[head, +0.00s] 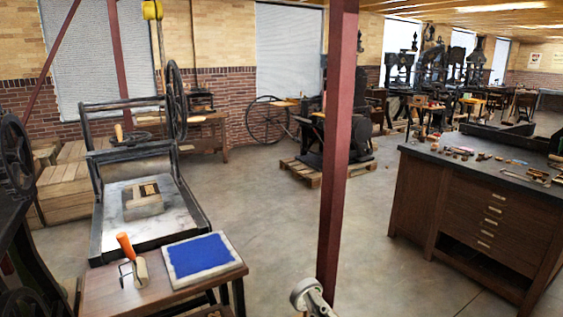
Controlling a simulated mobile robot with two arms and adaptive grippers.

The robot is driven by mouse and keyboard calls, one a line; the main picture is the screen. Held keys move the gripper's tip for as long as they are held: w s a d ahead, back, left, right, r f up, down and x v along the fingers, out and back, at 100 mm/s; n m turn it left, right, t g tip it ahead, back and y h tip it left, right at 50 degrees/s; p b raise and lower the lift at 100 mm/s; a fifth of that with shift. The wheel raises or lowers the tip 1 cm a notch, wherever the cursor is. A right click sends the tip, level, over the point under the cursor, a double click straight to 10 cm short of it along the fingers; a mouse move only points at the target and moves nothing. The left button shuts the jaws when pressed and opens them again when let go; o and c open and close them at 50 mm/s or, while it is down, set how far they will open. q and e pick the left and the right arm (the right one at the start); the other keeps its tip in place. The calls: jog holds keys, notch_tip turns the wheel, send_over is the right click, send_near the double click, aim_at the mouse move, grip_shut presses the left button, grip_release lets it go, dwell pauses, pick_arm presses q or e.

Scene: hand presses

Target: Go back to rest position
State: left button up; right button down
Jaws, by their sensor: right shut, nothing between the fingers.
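My right gripper (308,295) shows only as a small pale grey and white part at the bottom edge, just right of centre. It is shut and empty, apart from any object. The rest of that arm is cut off by the frame. My left gripper is not in view. A brayer with an orange handle (126,246) rests on a small wooden table (150,293) at the lower left. A blue ink slab (199,254) with a pale rim lies beside it on the same table.
A dark red post (338,150) stands just behind my right gripper. A flatbed hand press (150,205) is at the left. A drawer cabinet (478,215) with small tools on top stands at the right. The concrete floor (265,215) between them is clear.

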jog(key=s+d+f+m+g+h, duration=0.3)
jog(key=s+d+f+m+h, duration=0.1)
jog(key=d+f, duration=0.25)
jog(key=s+d+f+m+g+h, duration=0.4)
jog(key=s+d+f, duration=0.15)
jog(key=f, duration=0.25)
jog(key=s+d+f+m+g+y, duration=0.1)
jog(key=s+f+g, duration=0.3)
jog(key=s, duration=0.4)
jog(key=s+d+f+g, duration=0.1)
jog(key=s+f+g, duration=0.35)
jog(key=s, duration=0.45)
notch_tip(320, 180, down, 27)
jog(key=s, duration=0.2)
jog(key=s+d+f+g+b, duration=0.1)
jog(key=s+d+f+g, duration=0.1)
jog(key=s+f, duration=1.3)
jog(key=shift+s+d+f, duration=0.25)
jog(key=shift+s+f, duration=0.15)
jog(key=shift+s, duration=0.2)
